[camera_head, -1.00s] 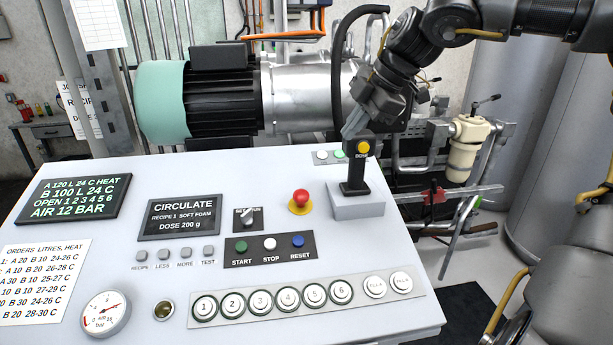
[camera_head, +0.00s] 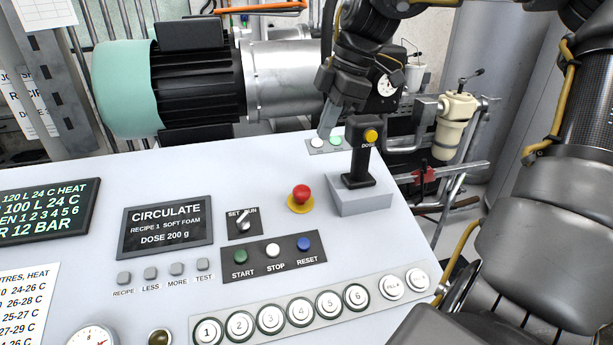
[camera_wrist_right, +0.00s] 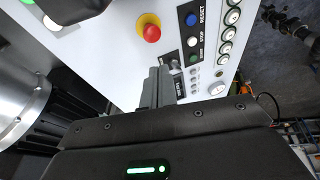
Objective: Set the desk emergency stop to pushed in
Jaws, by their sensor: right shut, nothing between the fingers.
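The desk emergency stop is a red mushroom button (camera_head: 302,194) on a yellow round base, on the sloping white desk panel (camera_head: 300,225). It stands up from its base; I cannot tell from its height whether it is pushed in. My right gripper (camera_head: 326,131) is shut and empty, above the far edge of the panel, behind the stop and left of the joystick. It is apart from the stop. In the right wrist view the red button (camera_wrist_right: 151,33) lies just beyond the shut fingertips (camera_wrist_right: 160,73). My left gripper is not in view.
A black joystick (camera_head: 362,150) with a yellow button stands on a grey block, right of the stop. A set/run switch (camera_head: 243,224) and start, stop and reset buttons (camera_head: 272,251) lie nearby. A large motor (camera_head: 190,80) is behind the desk.

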